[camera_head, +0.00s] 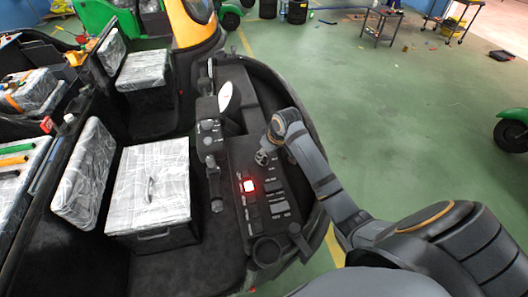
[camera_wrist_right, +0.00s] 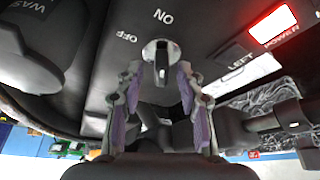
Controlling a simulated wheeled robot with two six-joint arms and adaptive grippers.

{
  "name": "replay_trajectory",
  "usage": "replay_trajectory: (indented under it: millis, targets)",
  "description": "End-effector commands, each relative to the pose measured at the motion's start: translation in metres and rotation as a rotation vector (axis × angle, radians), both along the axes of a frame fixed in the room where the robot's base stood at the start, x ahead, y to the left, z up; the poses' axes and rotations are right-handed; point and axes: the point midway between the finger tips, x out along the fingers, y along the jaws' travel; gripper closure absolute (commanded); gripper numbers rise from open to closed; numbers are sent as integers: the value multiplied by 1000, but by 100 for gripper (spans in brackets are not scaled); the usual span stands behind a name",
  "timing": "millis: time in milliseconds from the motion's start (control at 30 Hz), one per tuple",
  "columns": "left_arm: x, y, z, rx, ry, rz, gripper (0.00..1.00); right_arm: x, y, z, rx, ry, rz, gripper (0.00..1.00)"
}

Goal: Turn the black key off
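The black key (camera_wrist_right: 162,66) sits in a round silver collar on the dark control panel in the right wrist view. Its black tab stands roughly vertical in the picture. The words OFF and ON are printed upside down beside it, OFF to the upper left and ON straight above. My right gripper (camera_wrist_right: 159,78) is open, with one purple-padded finger on each side of the key and visible gaps between. In the head view my right gripper (camera_head: 264,157) is low over the panel and hides the key. My left gripper is in neither view.
A lit red POWER switch (camera_wrist_right: 273,25) is right of the key, and it glows in the head view (camera_head: 249,186). A LEFT switch (camera_wrist_right: 248,74) is nearby. A dark knob (camera_wrist_right: 30,50) stands at upper left. Plastic-wrapped seats (camera_head: 150,190) lie left of the panel.

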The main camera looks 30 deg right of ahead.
Motion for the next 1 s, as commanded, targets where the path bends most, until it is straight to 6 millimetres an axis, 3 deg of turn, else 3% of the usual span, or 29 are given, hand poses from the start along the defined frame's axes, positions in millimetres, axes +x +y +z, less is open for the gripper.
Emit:
replay_trajectory:
  millis: [133,367,667,1000]
  targets:
    - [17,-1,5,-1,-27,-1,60,4,1,-9,-1,0,1,62]
    - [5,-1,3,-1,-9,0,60,4,1,-11,-1,-1,1,62]
    - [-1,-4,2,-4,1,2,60,4,1,-10,-2,-2,0,100]
    - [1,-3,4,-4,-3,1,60,4,1,-9,-1,-1,16,100]
